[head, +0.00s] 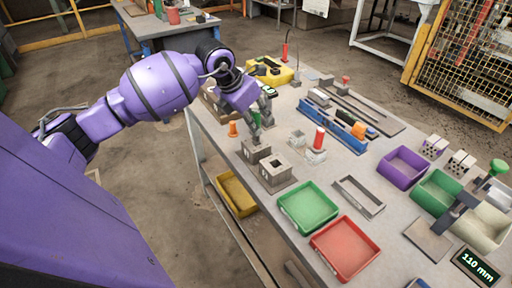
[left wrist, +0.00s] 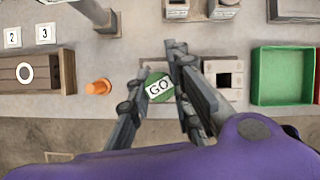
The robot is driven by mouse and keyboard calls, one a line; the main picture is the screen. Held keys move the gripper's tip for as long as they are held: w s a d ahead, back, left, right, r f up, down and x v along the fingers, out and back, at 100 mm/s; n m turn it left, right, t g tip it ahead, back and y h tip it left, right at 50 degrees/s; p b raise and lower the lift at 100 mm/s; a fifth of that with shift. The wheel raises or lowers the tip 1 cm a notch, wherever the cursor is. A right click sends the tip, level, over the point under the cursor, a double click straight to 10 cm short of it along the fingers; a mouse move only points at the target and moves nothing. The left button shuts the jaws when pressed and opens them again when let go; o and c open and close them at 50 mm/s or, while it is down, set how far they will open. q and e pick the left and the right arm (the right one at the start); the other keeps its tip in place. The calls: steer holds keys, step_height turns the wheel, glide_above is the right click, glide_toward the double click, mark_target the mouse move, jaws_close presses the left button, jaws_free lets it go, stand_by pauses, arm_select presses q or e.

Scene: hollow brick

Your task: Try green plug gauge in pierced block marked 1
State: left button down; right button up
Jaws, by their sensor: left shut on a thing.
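My left gripper (head: 256,132) is shut on the green plug gauge, over the pierced blocks near the table's front edge. In the left wrist view, the green gauge (left wrist: 149,78) with its GO label sits between the fingers (left wrist: 160,84). In the head view the gauge is mostly hidden by the fingers. One grey pierced block (head: 253,154) is right under the fingertips; whether the gauge has entered it I cannot tell. A second block (head: 276,178) with a square hole stands beside it, to the right. Block marks are too small to read. My right gripper is not in view.
An orange plug (head: 233,129) stands left of the blocks, and a red one (head: 319,138) behind them. Green (head: 308,228) and red (head: 345,270) trays lie to the right. A blue holder (head: 332,128) stands farther back.

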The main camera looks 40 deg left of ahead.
mark_target(256, 111)
arm_select(q)
steer(key=shift+r+p, duration=0.4)
steer(key=shift+r, duration=1)
steer(key=shift+r+p, duration=0.3)
steer(key=shift+r, duration=0.75)
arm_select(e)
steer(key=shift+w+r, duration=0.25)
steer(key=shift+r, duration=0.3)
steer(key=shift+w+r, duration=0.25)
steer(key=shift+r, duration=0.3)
